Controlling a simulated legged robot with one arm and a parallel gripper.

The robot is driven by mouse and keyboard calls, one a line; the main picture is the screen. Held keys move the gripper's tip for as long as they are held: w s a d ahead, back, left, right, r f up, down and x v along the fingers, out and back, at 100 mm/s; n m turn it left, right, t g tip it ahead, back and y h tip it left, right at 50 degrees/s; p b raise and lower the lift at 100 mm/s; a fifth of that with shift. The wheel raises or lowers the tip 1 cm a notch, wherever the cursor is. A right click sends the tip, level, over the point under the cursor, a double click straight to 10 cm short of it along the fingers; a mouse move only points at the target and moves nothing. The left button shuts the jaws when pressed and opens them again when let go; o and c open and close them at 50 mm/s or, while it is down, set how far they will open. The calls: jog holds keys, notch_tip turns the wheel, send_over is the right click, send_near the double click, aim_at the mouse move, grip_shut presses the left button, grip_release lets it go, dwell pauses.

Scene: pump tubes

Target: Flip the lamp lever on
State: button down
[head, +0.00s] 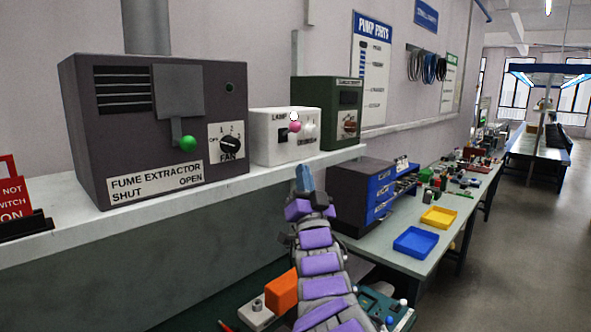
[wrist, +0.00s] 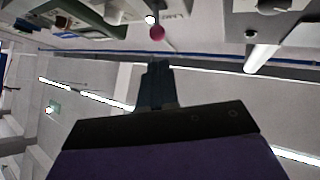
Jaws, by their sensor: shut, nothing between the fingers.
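The lamp box (head: 270,137) is a white box labelled LAMP on the shelf in the head view. The pink ball on its front (head: 295,127) looks like the lever's knob, with a small white ball (head: 293,116) just above it. In the wrist view, which is tipped over, the pink ball (wrist: 157,33) and white ball (wrist: 150,19) show near the top. My gripper (head: 304,177) is shut and empty, in front of and below the box, apart from the pink ball. Its closed fingers (wrist: 156,80) point towards the ball in the wrist view. The lever's stem is not clear.
The dark fume extractor (head: 80,130) with a green knob (head: 188,143) stands left of the lamp box. A green box (head: 312,90) stands close on the right. A bench with a yellow tray (head: 439,222) and a blue tray (head: 415,246) runs off to the right.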

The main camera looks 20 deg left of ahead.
jog(key=d+f+m+g+h, duration=0.2)
jog(key=d+f+h, duration=0.3)
jog(key=d, duration=0.4)
jog(key=d+f+m+g+h, duration=0.15)
jog(key=d+f+h, duration=0.25)
jog(key=d, duration=0.5)
jog(key=s+d+f+g+h, duration=0.4)
jog(key=s+d+f+g, duration=0.4)
jog(key=d+f, duration=0.55)
jog(key=s+d+f+g, duration=0.2)
jog(key=s+f+g, duration=0.1)
jog(key=s, duration=0.9)
jog(key=s+d+f+n+g, duration=0.1)
jog(key=s+d+f+g, duration=0.2)
jog(key=s, duration=1)
jog(key=s+d+f+n+g, duration=0.1)
jog(key=s+d+f+g, duration=0.2)
jog(key=s, duration=1)
jog(key=f+g, duration=0.1)
jog(key=g, duration=0.2)
jog(key=shift+f, duration=0.15)
